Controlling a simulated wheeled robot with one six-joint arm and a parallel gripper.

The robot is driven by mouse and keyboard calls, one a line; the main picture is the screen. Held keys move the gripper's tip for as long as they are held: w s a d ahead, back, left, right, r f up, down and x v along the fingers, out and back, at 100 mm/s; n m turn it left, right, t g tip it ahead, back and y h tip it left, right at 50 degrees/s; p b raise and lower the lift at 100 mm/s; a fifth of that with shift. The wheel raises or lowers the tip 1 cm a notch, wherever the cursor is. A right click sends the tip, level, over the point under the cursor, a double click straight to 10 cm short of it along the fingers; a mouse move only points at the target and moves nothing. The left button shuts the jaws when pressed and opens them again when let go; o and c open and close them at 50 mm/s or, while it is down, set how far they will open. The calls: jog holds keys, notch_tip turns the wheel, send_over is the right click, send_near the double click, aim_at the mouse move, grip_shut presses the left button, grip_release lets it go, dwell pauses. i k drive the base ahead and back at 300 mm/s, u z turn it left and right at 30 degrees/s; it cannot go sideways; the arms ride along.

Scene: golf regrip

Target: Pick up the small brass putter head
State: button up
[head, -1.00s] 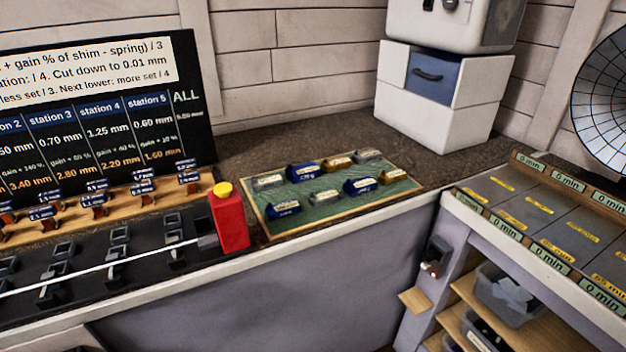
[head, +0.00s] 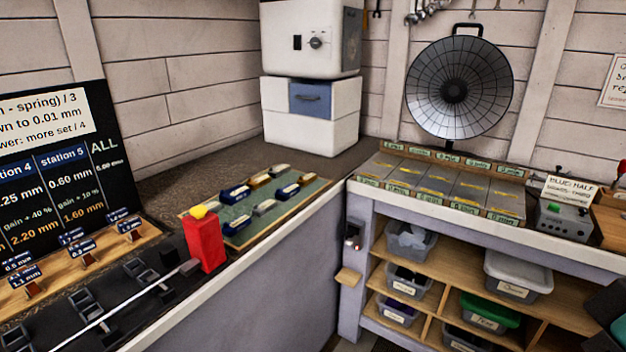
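A green-topped tray with a wooden rim (head: 322,187) lies on the left bench near its inner corner. It holds several small putter heads in blue, grey and brass. One brass head (head: 259,181) sits in the back row, just behind the blue ones. Another brass head (head: 307,179) sits in the front row at the right end and looked the smaller of the two in the earlier picture. The heads are small here, and their labels cannot be read.
A red bottle with a yellow cap (head: 205,243) stands at the tray's near left corner. A black rack holding a pale shaft (head: 105,318) lies left of it. A white cabinet (head: 312,118) stands behind. A shelved bench (head: 440,212) is at right.

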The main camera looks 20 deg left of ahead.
aim_at(303, 181)
jog(key=u, duration=0.35)
jog(key=i, duration=0.8)
jog(key=u, duration=0.1)
jog(key=k, duration=0.65)
jog(key=z, duration=0.65)
jog(key=i, duration=0.85)
jog(key=u, duration=0.7)
jog(key=i, duration=0.65)
jog(key=u, duration=1.05)
jog(key=i, duration=0.3)
jog(key=u, duration=0.25)
